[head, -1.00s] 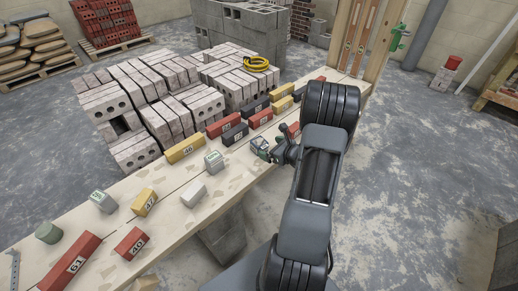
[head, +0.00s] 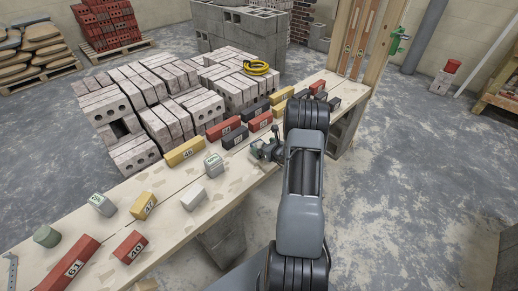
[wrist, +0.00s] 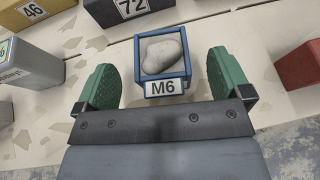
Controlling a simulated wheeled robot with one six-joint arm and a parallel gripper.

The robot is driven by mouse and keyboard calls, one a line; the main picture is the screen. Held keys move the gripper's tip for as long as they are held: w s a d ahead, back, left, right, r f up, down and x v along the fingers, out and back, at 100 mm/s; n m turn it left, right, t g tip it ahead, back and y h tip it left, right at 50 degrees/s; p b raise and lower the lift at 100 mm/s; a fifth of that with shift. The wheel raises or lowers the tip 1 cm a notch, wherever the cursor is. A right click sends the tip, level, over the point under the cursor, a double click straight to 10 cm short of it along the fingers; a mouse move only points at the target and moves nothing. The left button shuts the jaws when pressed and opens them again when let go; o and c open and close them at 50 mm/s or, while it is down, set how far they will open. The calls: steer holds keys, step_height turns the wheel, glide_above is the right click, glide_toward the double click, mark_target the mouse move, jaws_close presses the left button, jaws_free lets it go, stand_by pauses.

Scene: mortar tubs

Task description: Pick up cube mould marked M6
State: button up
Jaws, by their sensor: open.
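The cube mould marked M6 (wrist: 163,86) is a small blue frame with a white front label and a rounded pale grey lump inside. It sits upright on the pale plank table in the wrist view. My gripper (wrist: 163,82) is open, with one green pad to the left of the mould and one to the right. Gaps show on both sides, and the pads appear apart from it. In the head view my gripper (head: 264,150) is low over the table's near edge and largely hides the mould.
A dark block marked 72 (wrist: 130,9) stands just behind the mould. A yellow block marked 46 (wrist: 35,11) and a grey block (wrist: 27,66) are to the left, a red block (wrist: 299,66) to the right. Stacked pale bricks (head: 150,105) stand beyond the table (head: 165,222).

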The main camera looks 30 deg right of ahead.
mark_target(261, 145)
steer(key=shift+x, duration=1.6)
steer(key=shift+c, duration=0.4)
steer(key=c, duration=1)
steer(key=shift+c, duration=0.8)
steer(key=shift+r, duration=0.1)
